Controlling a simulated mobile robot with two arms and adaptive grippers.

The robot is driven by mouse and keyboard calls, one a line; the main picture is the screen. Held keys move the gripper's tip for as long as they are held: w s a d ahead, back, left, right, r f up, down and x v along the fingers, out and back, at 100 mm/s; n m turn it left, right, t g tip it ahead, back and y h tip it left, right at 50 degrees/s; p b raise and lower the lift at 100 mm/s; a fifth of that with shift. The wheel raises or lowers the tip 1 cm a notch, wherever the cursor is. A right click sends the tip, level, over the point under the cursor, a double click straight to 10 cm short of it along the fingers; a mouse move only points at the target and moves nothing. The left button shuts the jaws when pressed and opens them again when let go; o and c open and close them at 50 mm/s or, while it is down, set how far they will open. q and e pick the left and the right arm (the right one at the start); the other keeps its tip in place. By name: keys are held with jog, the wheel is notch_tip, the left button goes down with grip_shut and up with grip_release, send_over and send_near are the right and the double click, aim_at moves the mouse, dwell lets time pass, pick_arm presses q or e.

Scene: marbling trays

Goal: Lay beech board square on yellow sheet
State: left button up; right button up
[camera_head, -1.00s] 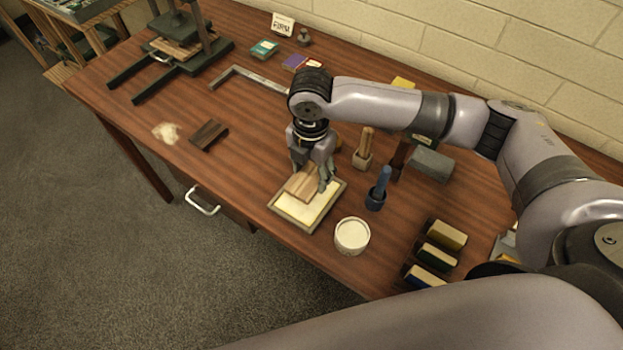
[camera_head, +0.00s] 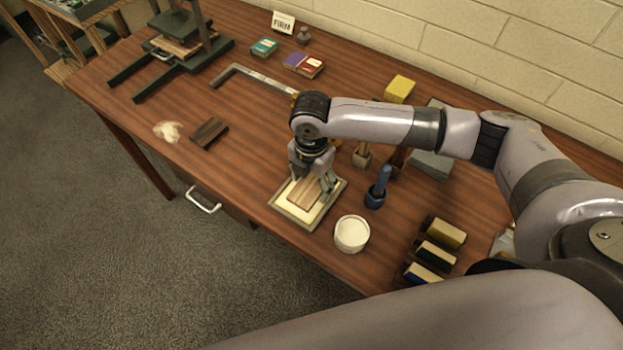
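The beech board (camera_head: 305,195), a light brown block, is over the yellow sheet (camera_head: 289,210) and roughly in line with its edges. The far part of the board is hidden by the gripper. Whether the board touches the sheet cannot be told. My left gripper is not in view.
A white round tub (camera_head: 351,234) and a blue-handled tool (camera_head: 378,188) stand close right of the tray. Several coloured blocks (camera_head: 436,256) lie further right. A dark block (camera_head: 208,133) and white fluff (camera_head: 168,131) lie left. A metal square (camera_head: 250,77) lies behind.

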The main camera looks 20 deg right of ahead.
aim_at(311, 185)
jog(key=shift+o, duration=0.6)
jog(key=shift+r, duration=0.1)
notch_tip(311, 185, up, 12)
jog(key=b, duration=0.2)
